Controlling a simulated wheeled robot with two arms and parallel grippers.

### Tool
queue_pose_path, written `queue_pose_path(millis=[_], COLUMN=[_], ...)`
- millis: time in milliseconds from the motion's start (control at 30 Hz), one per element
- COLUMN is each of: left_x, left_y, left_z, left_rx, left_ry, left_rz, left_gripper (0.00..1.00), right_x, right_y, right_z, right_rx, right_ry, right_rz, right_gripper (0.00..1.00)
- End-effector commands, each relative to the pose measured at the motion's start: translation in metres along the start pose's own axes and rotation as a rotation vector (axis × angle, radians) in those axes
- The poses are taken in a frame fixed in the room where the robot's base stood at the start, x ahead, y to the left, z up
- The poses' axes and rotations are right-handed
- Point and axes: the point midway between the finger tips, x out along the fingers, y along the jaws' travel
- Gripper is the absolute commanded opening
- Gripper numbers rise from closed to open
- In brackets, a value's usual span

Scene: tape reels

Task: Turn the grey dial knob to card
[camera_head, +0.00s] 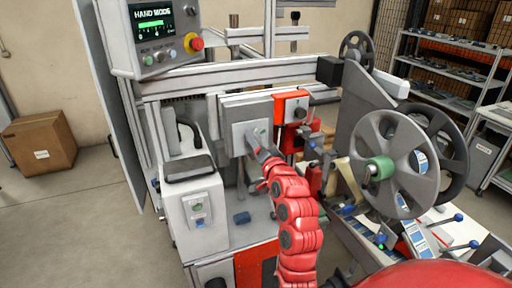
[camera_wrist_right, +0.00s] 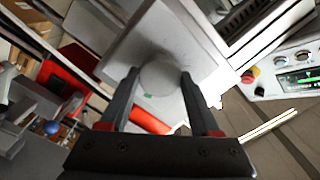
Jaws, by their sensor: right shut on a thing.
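The grey dial knob (camera_wrist_right: 160,78) is round and sits on a light grey square plate (camera_wrist_right: 190,30) in the right wrist view. A small green mark shows near its lower edge. My right gripper (camera_wrist_right: 160,84) has one finger on each side of the knob and is shut on it. In the head view my right gripper (camera_head: 262,146) reaches the front of the grey plate (camera_head: 240,133), and the knob is mostly hidden by it there. I cannot read any position labels around the knob. My left gripper is not in view.
A red-orange box (camera_head: 289,104) sits just right of the plate. Large grey reels (camera_head: 400,150) stand further right. A control panel (camera_head: 158,38) reading "HAND MODE" with a red button (camera_head: 194,43) is upper left. A white unit (camera_head: 197,212) stands lower left.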

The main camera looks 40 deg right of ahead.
Motion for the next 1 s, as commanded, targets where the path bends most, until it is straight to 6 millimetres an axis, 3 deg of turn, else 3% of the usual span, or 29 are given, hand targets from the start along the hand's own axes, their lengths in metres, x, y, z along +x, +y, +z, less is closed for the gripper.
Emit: queue_pose_path(millis=[600, 1000], left_x=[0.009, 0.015], left_y=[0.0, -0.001], left_z=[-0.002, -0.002], left_rx=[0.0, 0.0], left_ry=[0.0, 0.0], left_rz=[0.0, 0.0], left_gripper=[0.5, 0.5], right_x=[0.0, 0.0], right_y=[0.001, 0.003], right_z=[0.0, 0.001], right_rx=[0.552, 0.735], right_ry=[-0.001, 0.0], right_rz=[0.003, 0.004], right_gripper=[0.08, 0.08])
